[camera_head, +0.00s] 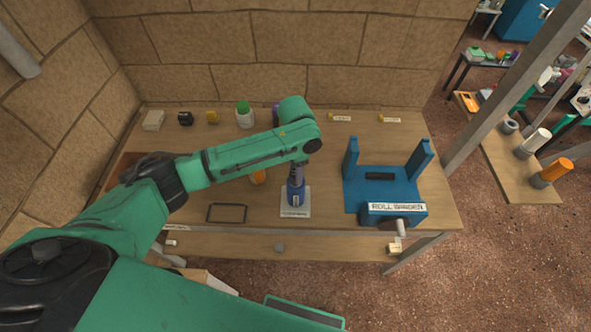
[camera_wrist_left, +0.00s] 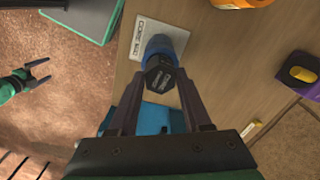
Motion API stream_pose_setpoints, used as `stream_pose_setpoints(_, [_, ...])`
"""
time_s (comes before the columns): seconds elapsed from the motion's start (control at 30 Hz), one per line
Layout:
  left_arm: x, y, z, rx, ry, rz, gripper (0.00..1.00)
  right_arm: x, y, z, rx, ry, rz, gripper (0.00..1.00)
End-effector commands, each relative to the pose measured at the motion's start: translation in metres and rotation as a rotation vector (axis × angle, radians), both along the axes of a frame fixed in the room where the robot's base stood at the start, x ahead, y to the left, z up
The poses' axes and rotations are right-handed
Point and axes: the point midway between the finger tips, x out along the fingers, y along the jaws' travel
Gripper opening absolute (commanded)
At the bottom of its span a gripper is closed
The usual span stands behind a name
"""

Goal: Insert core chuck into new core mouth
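The core chuck (camera_head: 296,191) is a blue piece standing on a small white labelled plate (camera_head: 295,213) at the table's front middle. In the left wrist view its dark hexagonal, lettered top (camera_wrist_left: 160,77) points at the camera. My left gripper (camera_head: 297,168) reaches down over it from above. In the left wrist view its two dark fingers flank the top closely and appear to touch it. My right gripper (camera_wrist_left: 38,76) is open and empty over the floor, away from the chuck. I cannot tell which piece is the new core; its mouth is not clearly visible.
The blue roll winder (camera_head: 352,196) with two uprights stands on the right of the table. A dark rectangular frame (camera_head: 227,213) lies left of the plate. A green-capped bottle (camera_head: 244,115) is at the back. White (camera_head: 537,143) and orange (camera_head: 556,170) cylinders lie on a separate board.

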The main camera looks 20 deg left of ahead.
Motion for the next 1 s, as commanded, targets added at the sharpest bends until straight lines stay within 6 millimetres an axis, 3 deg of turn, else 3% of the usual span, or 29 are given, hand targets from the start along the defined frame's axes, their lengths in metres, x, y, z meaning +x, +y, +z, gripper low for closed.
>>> stream_pose_setpoints(0.03, [0.000, 0.000, 0.000, 0.000, 0.000, 0.000, 0.71, 0.000, 0.000, 0.000, 0.000, 0.000, 0.000, 1.00])
stream_pose_setpoints(0.07, [0.000, 0.000, 0.000, 0.000, 0.000, 0.000, 0.79, 0.000, 0.000, 0.000, 0.000, 0.000, 0.000, 1.00])
stream_pose_setpoints(0.37, [0.000, 0.000, 0.001, 0.000, 0.000, 0.000, 0.79, 0.000, 0.000, 0.001, 0.000, 0.000, 0.000, 1.00])
stream_pose_setpoints(0.77, [0.000, 0.000, 0.032, -0.001, -0.001, 0.000, 0.79, 0.000, 0.000, 0.022, 0.000, 0.000, 0.000, 1.00])
stream_pose_setpoints(1.0, [0.001, 0.000, 0.047, -0.001, -0.002, 0.002, 0.79, 0.000, 0.000, 0.019, 0.000, 0.000, 0.000, 1.00])
